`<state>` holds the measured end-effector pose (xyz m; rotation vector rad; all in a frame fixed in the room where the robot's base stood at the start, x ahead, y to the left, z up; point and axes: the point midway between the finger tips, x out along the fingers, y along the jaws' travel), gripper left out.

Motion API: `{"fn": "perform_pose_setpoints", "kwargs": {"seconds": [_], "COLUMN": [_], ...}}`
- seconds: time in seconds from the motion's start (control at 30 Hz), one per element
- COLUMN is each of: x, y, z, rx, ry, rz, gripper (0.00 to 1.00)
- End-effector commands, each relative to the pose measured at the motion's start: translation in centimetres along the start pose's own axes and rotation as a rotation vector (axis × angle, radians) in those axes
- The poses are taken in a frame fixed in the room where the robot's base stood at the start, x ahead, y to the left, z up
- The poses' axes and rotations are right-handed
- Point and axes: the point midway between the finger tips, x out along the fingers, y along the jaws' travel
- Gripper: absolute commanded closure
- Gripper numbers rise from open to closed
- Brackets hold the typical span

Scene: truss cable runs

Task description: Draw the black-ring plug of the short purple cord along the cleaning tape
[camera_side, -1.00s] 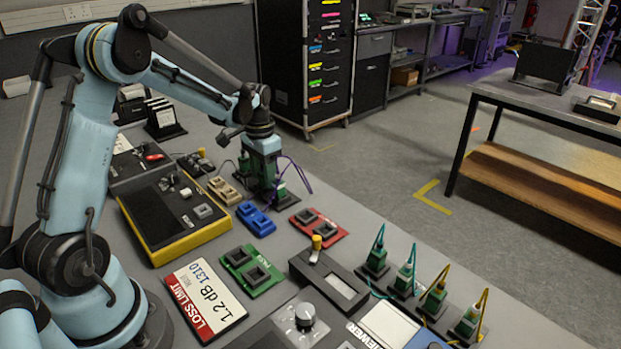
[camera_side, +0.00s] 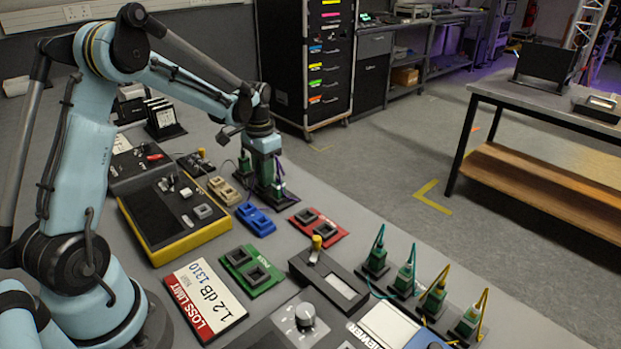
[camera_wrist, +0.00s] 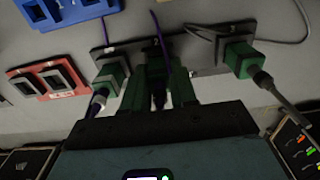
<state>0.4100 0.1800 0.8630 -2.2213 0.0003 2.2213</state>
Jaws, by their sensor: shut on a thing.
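My gripper (camera_wrist: 163,88) points down at the holder row at the far end of the bench; it also shows in the side view (camera_side: 268,185). Its green fingers are shut on a dark plug (camera_wrist: 158,100) of the purple cord (camera_wrist: 162,42); its ring is hard to make out. A green plug with a white ring (camera_wrist: 109,78) stands left of the fingers, and another with a grey cord (camera_wrist: 241,59) stands to the right. The cleaning tape seems to be the pale strip (camera_side: 334,279) in the dark box with a yellow knob, nearer the camera.
Red (camera_side: 318,223), blue (camera_side: 254,218) and green (camera_side: 250,269) socket blocks lie near my gripper, with a yellow-edged box (camera_side: 172,215) to the left. Several green plugs with cords, one here (camera_side: 375,257), stand along the right edge. A loss-limit sign (camera_side: 207,299) lies in front.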

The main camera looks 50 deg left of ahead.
Motion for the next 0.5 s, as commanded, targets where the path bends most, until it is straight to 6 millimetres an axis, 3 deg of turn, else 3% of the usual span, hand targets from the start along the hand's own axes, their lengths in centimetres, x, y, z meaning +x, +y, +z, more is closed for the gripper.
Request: {"fn": "perform_pose_setpoints", "kwargs": {"seconds": [0.5], "x": [-2.4], "y": [0.0], "z": [0.0], "rx": [0.000], "ry": [0.000], "rz": [0.000], "gripper": [1.00]}}
